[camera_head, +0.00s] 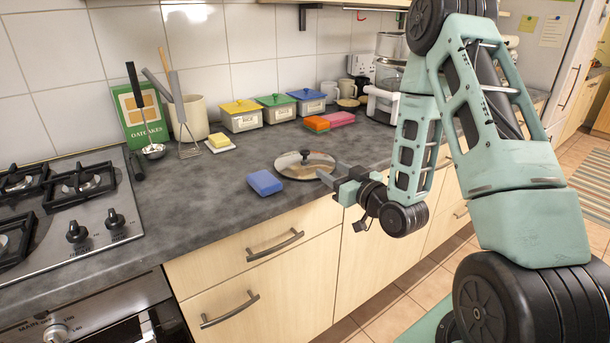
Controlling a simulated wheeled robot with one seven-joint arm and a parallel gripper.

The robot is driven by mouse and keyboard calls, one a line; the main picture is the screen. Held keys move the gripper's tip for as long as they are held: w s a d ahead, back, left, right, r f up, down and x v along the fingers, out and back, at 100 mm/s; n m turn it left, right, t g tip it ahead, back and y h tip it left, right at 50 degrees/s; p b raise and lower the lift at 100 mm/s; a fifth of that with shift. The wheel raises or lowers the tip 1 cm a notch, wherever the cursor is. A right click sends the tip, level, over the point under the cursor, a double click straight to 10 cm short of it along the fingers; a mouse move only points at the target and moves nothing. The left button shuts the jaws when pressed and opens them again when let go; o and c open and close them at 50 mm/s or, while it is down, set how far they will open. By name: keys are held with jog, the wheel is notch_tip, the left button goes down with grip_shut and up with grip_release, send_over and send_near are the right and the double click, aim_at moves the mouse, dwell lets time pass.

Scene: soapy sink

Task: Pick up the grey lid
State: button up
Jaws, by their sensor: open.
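The grey lid (296,166) lies on the dark countertop, round and shiny, with a black knob (304,155) standing up at its middle. My gripper (330,174) is at the right front edge of the lid, low over the counter's front. Its jaws are open and point left towards the lid. The fingers overlap the lid's right rim in the picture; I cannot tell whether they touch it. The knob is to the left of and beyond the fingertips.
A blue sponge (265,183) lies just left of the lid. A gas hob (65,210) is at the left. The counter between hob and blue sponge is clear.

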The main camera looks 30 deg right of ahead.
aim_at(308, 154)
jog(key=w+p, duration=0.1)
jog(key=w, duration=0.3)
jog(key=shift+a+r, duration=0.1)
jog(key=shift+w+p, duration=1.15)
jog(key=shift+w, duration=2.05)
grip_shut()
